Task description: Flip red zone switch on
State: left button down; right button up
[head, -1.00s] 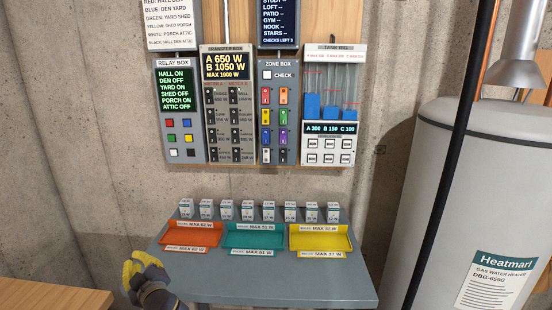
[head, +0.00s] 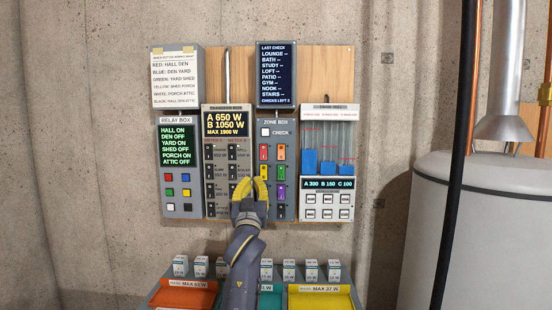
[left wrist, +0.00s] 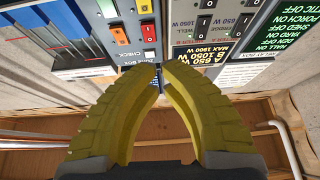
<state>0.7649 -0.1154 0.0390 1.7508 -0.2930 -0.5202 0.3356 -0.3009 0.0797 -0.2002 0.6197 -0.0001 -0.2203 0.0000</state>
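The zone box (head: 266,216) is a grey panel with a white check button (head: 265,132) above two columns of coloured rocker switches. Its red switch (head: 264,152) is at the top left, beside an orange one (head: 281,152). Inverted in the left wrist view, the red switch (left wrist: 148,32) is right of the orange one (left wrist: 118,35). Whether it is on is too small to tell. My left gripper (head: 251,180) has yellow fingers, tips together, empty, in front of the panel below and left of the red switch. It hides the lower left switches. My right gripper is out of view.
The transfer box (head: 227,107) with black switches is close on the left, with the relay box (head: 175,121) beyond it. A unit with blue columns (head: 328,168) is on the right. Trays and small blocks stand below. A black pole (head: 456,150) and tank are further right.

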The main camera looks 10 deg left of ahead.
pick_arm(q)
jog(key=shift+w+d+r+m+t+h, duration=0.1)
jog(key=shift+d+r+m+t+h, duration=0.15)
jog(key=shift+d+r, duration=0.3)
jog(key=shift+w+d+r+m+t+h, duration=0.15)
jog(key=shift+d+r+m, duration=0.15)
jog(key=shift+r, duration=0.35)
send_near(263, 150)
notch_tip(263, 150, up, 4)
jog(key=w, duration=0.1)
jog(key=shift+w+a+f, duration=0.1)
jog(key=shift+w+a, duration=0.05)
jog(key=shift+w, duration=0.85)
jog(key=shift+w+a+f, duration=0.1)
jog(key=shift+w+f, duration=0.05)
jog(key=shift+w, duration=0.4)
jog(key=shift+w+a+f, duration=0.1)
jog(key=shift+w+f, duration=0.05)
jog(key=shift+w, duration=0.4)
